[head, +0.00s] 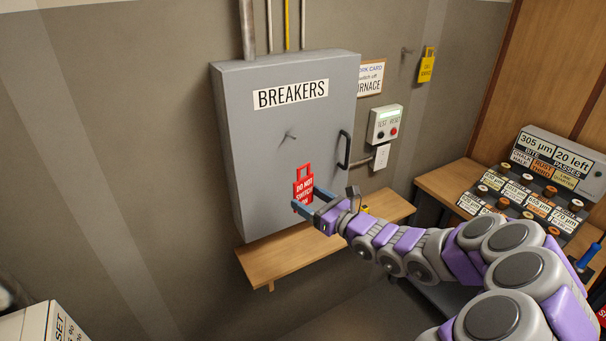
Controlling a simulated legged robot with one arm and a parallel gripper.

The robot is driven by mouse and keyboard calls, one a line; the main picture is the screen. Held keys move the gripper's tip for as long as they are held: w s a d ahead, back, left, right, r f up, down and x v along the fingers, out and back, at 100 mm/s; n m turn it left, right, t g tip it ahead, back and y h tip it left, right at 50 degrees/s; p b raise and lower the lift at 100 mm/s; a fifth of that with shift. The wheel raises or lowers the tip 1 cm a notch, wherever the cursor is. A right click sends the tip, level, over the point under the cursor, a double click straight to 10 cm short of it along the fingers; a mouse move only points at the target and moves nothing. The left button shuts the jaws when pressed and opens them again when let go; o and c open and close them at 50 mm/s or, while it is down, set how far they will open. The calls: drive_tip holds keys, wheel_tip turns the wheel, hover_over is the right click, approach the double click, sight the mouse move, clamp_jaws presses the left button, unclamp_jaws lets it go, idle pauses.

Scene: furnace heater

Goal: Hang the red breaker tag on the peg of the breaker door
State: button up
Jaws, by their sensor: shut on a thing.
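The red breaker tag (303,184) with white lettering is upright in my gripper (304,206), which is shut on its lower part. The tag has a loop at its top. It is in front of the lower part of the grey breaker door (265,150), below and a little right of the peg (290,136). The peg is a small metal pin near the middle of the door and is bare. The door is shut, with a black handle (344,149) at its right edge. The gap between tag and door cannot be told.
A wooden shelf (262,262) runs below the breaker box. Right of the box are a work card (371,78), a small control box (385,125) and a yellow tag (427,65) on the wall. A bench with a labelled rack (545,150) stands at the right.

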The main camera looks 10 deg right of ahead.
sight(310, 176)
drive_tip(key=r, duration=0.3)
drive_tip(key=d+r, duration=0.1)
drive_tip(key=r, duration=0.1)
drive_tip(key=shift+w+p, duration=0.35)
drive_tip(key=shift+w+a+r, duration=0.2)
drive_tip(key=shift+w+a, duration=0.05)
drive_tip(key=shift+w, duration=0.45)
drive_tip(key=shift+w+a+r, duration=0.2)
drive_tip(key=shift+w+a, duration=0.05)
drive_tip(key=shift+w, duration=0.4)
drive_tip(key=shift+w+a, duration=0.1)
drive_tip(key=shift+w, duration=0.1)
drive_tip(key=w, duration=0.2)
drive_tip(key=w+f+p, duration=0.1)
drive_tip(key=w, duration=0.1)
drive_tip(key=w+p, duration=0.1)
drive_tip(key=w, duration=0.1)
drive_tip(key=shift+w+a+f, duration=0.15)
drive_tip(key=shift+w+a, duration=0.05)
drive_tip(key=shift+a, duration=0.15)
drive_tip(key=shift+w+a+f, duration=0.1)
drive_tip(key=shift+a+f, duration=0.05)
drive_tip(key=shift+a, duration=0.25)
